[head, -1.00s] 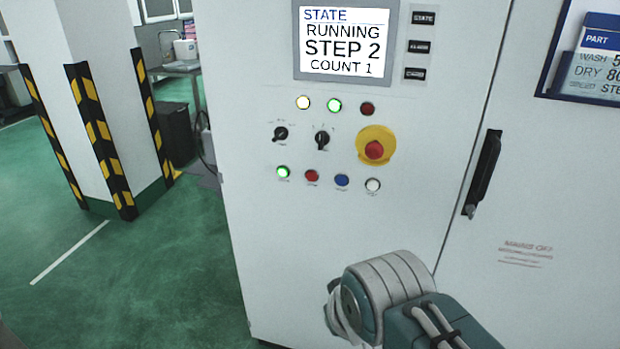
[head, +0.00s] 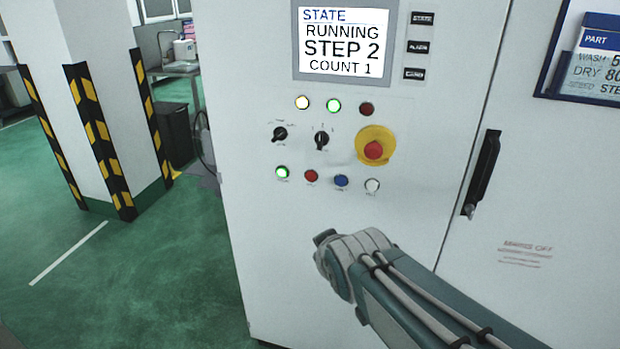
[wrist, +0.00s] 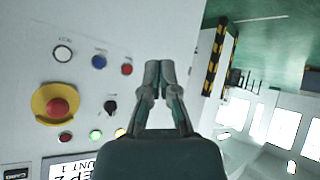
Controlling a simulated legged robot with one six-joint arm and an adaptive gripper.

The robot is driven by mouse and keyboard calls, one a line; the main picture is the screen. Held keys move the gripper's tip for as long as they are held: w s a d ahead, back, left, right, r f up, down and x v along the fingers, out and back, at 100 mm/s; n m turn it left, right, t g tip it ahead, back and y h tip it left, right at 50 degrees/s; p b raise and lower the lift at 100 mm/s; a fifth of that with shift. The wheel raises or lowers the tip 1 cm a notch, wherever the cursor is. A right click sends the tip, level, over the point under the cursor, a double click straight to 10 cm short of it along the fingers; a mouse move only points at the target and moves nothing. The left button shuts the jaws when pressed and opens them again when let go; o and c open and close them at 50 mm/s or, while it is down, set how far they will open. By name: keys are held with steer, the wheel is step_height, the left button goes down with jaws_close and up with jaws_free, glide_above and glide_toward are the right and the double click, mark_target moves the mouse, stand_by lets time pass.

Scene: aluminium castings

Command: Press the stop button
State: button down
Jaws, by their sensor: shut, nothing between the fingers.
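A small red button (head: 311,176) sits in the lower row of the white cabinet's panel, between a lit green button (head: 282,172) and a blue button (head: 341,181). Its label is too small to read. The red button also shows in the wrist view (wrist: 127,69), left of my gripper (wrist: 159,68). The gripper is shut and empty, its fingertips together. The green button is not visible in the wrist view. A larger red mushroom button (head: 373,150) on a yellow disc sits above right. In the head view, my wrist is below the button row and the fingers are mostly hidden.
A white button (head: 372,185) ends the row. Two black selector knobs (head: 322,140) and several lamps (head: 334,105) are above, under a screen (head: 343,42) reading RUNNING, STEP 2, COUNT 1. A black door handle (head: 482,172) stands to the right. A striped pillar (head: 100,130) stands left.

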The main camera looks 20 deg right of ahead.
mark_target(311, 176)
steer(key=w+f+n+t+y, duration=0.1)
steer(key=w+n+t+y, duration=0.3)
steer(key=w, duration=1.1)
steer(key=shift+w+n+t, duration=0.2)
steer(key=shift+n+t, duration=1.5)
steer(key=shift+n, duration=0.9)
steer(key=shift+a, duration=0.1)
steer(key=shift+w+d, duration=0.9)
steer(key=shift+w, duration=0.3)
steer(key=shift+w+d, duration=0.85)
steer(key=shift+w, duration=0.3)
steer(key=shift+w+d, duration=0.9)
steer(key=shift+w, duration=0.3)
steer(key=shift+w+d+r, duration=0.1)
steer(key=shift+w+d, duration=0.15)
steer(key=shift+w, duration=0.05)
